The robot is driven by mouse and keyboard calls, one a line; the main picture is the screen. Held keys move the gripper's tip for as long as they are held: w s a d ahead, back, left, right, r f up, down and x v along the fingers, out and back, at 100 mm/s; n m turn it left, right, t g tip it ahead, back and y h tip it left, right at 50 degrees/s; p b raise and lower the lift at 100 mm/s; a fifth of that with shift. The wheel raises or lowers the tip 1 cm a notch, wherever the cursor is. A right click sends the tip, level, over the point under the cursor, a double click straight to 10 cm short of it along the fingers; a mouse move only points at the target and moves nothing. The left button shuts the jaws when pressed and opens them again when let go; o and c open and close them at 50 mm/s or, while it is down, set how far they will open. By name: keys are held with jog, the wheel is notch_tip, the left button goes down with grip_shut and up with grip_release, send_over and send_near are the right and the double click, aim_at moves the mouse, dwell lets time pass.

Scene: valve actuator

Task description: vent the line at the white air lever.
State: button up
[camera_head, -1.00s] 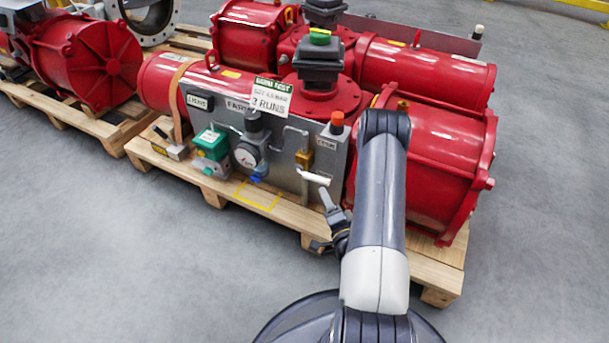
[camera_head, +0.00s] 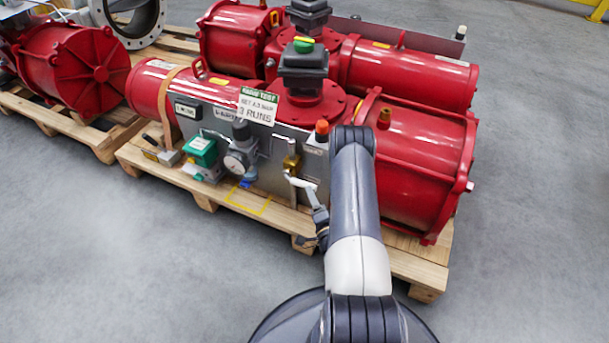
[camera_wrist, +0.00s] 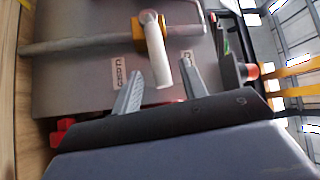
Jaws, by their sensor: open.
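The white air lever (camera_head: 301,184) sits on a brass valve (camera_head: 291,163) on the front of the grey panel, low and right of its middle. In the wrist view the white lever (camera_wrist: 158,55) projects from the yellow valve body (camera_wrist: 138,32) toward my gripper. My gripper (camera_head: 315,197) is open, just right of and below the lever in the head view. In the wrist view my gripper (camera_wrist: 162,68) has one finger on each side of the lever's free end. I see no finger touching it. A label (camera_wrist: 120,75) that seems to read CLOSED lies beside the left finger.
The grey panel (camera_head: 268,180) also carries a gauge (camera_head: 236,163) and a green box (camera_head: 202,150) to the left. An orange-red knob (camera_head: 321,129) stands above the lever. Red cylinders (camera_head: 425,165) rise close to my arm. The wooden pallet (camera_head: 250,216) lies below; grey floor is open in front.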

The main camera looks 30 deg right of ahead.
aim_at(298, 181)
jog(key=w+b, duration=0.1)
jog(key=w, duration=0.5)
jog(key=shift+w+d+r, duration=0.3)
jog(key=shift+d+r, duration=0.05)
grip_shut()
